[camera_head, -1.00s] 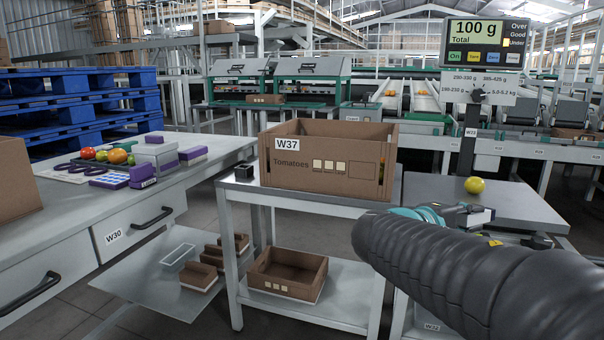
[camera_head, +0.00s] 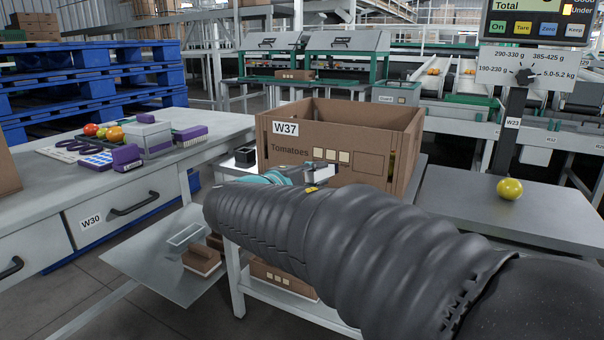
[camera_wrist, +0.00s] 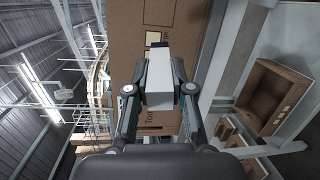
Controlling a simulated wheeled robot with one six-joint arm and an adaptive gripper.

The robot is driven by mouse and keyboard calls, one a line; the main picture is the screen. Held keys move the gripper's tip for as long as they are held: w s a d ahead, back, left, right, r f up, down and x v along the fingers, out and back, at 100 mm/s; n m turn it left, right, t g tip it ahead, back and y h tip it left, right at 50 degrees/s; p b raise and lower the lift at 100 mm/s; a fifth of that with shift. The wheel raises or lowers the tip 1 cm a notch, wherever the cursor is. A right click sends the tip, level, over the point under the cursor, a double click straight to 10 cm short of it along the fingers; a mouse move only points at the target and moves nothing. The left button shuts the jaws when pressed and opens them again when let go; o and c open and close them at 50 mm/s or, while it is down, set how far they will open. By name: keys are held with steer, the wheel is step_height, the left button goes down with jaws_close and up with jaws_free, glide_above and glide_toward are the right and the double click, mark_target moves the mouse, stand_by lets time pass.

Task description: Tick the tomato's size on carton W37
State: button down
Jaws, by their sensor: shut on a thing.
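Carton W37 (camera_head: 285,168) is an open brown carton on a grey stand. Its front bears the word Tomatoes and a row of small cream squares (camera_head: 344,157), with an outlined square at the right. The carton's front also shows in the wrist view (camera_wrist: 128,30). A yellow tomato (camera_head: 510,188) rests on the scale's grey plate (camera_head: 560,215). My gripper (camera_wrist: 160,88) is shut on a pale block-shaped tool (camera_wrist: 159,72) with a dark purple far end, close to the squares. Whether it touches the carton cannot be told. My arm hides the carton's lower front in the head view.
The scale post carries a sign with weight ranges (camera_head: 530,68); its display (camera_head: 540,18) is cut off. A small black box (camera_head: 245,156) stands left of the carton. The left bench W30 (camera_head: 90,222) holds tomatoes and purple tools. Smaller cartons (camera_head: 284,277) lie below.

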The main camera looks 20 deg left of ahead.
steer(key=shift+w+a+r+p, duration=0.15)
steer(key=shift+w+p, duration=0.45)
steer(key=shift+w, duration=0.75)
steer(key=shift+w+p, duration=0.4)
steer(key=shift+w, duration=0.75)
steer(key=shift+w+b, duration=0.3)
steer(key=shift+w, duration=0.1)
steer(key=shift+d+r, duration=0.3)
steer(key=shift+d, duration=0.25)
stand_by(0.3)
steer(key=shift+a+f, duration=0.2)
steer(key=shift+f, duration=0.05)
steer(key=shift+s, duration=0.1)
stand_by(0.3)
steer(key=shift+d+f+b+v, duration=0.15)
steer(key=shift+b+v, duration=0.35)
steer(key=shift+v, duration=0.45)
steer(key=shift+d+f+b+v, duration=0.15)
steer(key=shift+b+v, duration=0.3)
steer(key=shift+v, duration=0.5)
steer(key=shift+d+b+v, duration=0.2)
steer(key=shift+b+v, duration=0.3)
steer(key=shift+v, duration=0.45)
steer(key=shift+s, duration=0.15)
